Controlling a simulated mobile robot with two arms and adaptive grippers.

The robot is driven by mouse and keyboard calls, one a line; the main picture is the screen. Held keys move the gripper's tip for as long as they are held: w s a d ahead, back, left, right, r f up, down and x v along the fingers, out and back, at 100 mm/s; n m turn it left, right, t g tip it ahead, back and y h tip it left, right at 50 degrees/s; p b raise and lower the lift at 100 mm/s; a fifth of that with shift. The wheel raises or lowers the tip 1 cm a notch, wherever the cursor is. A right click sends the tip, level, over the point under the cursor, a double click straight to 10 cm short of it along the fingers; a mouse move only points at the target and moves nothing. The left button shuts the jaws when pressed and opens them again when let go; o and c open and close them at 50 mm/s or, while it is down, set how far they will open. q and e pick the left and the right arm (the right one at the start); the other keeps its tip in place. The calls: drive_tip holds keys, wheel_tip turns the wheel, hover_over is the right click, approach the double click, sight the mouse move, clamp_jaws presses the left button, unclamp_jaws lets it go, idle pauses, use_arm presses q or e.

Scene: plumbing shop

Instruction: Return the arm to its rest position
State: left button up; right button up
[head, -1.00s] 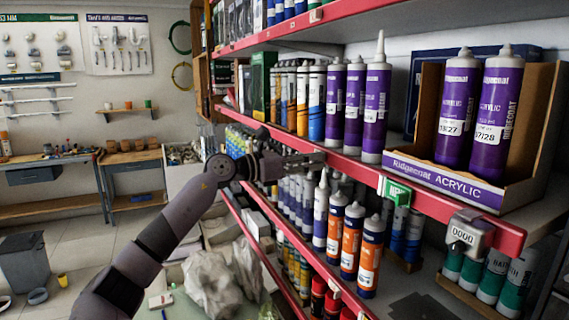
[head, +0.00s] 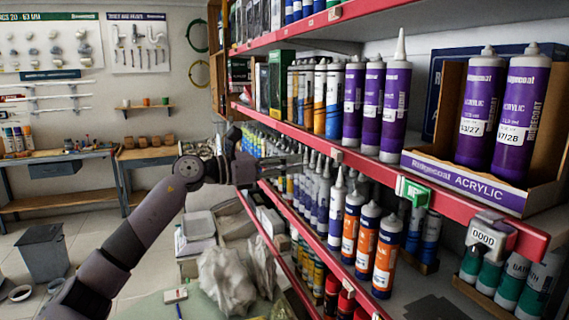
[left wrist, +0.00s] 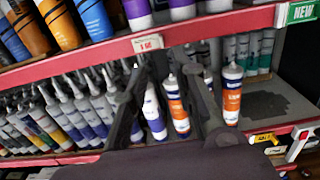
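My left arm reaches in from the lower left in the head view. Its gripper (head: 292,160) is beside the front of the red-edged shelves, near the gap under the middle shelf. In the left wrist view the two dark fingers (left wrist: 165,75) stand apart with nothing held between them. White and orange cartridges (left wrist: 178,112) show behind and between the fingers, on the shelf below. My right gripper is in neither view.
The middle shelf's red edge (head: 305,140) runs close to my gripper. Purple cartridges (head: 395,105) stand on it, with a Ridgecoat Acrylic display box (head: 465,182) at right. White lumpy bags (head: 228,280) lie below. Open floor (head: 95,245) is at left, before workbenches (head: 60,155).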

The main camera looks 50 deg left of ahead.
use_arm(q)
drive_tip(key=shift+s+a, duration=0.2)
drive_tip(key=shift+s, duration=0.15)
idle(0.4)
